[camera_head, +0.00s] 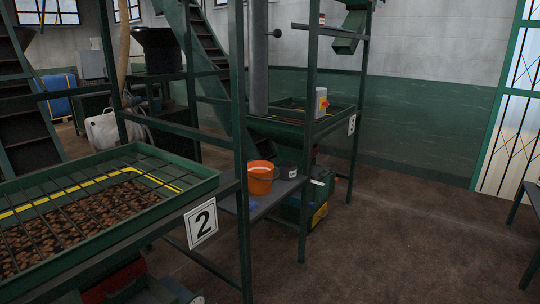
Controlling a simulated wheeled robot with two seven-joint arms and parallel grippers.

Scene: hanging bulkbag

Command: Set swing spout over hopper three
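A thick grey vertical pipe (258,60) with a small dark round-ended handle (276,33) comes down at the hopper's left rear part. A green angled chute (347,38) hangs higher up at the right. I cannot tell for sure which of these is the swing spout. The pipe's lower end is partly hidden by the frame. Neither of my grippers is in view.
Hopper two (130,232), with brown lumps under a grid and a number 2 plate (201,222), fills the left front. An orange bucket (261,178) stands on a grey shelf between the hoppers. Green posts and stairs crowd the left. Brown floor (410,240) is open at right.

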